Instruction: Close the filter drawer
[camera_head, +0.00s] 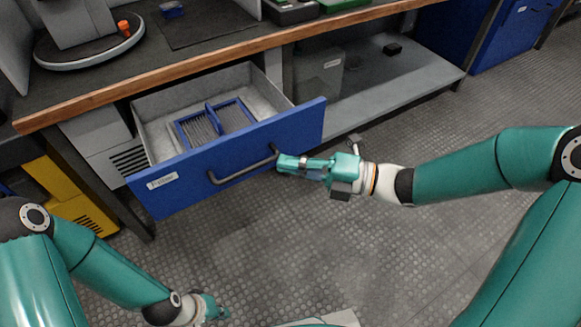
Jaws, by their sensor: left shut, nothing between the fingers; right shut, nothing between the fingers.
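The filter drawer (222,168) stands pulled out from under the workbench. It has a blue front with a white label at its left end and a dark bar handle (243,172). Inside lie blue-framed filters (216,124). My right gripper (282,162) is shut and empty. Its fingertips are at the right end of the handle, in front of the drawer face; I cannot tell whether they touch. My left gripper (222,312) is low at the bottom of the picture, apart from the drawer. It is small in view, shut and empty.
The wooden bench edge (181,69) runs above the drawer. A grey shelf (385,84) with a grey box (318,74) is to the right. A yellow case (78,207) stands at left. The patterned floor (270,245) before the drawer is clear.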

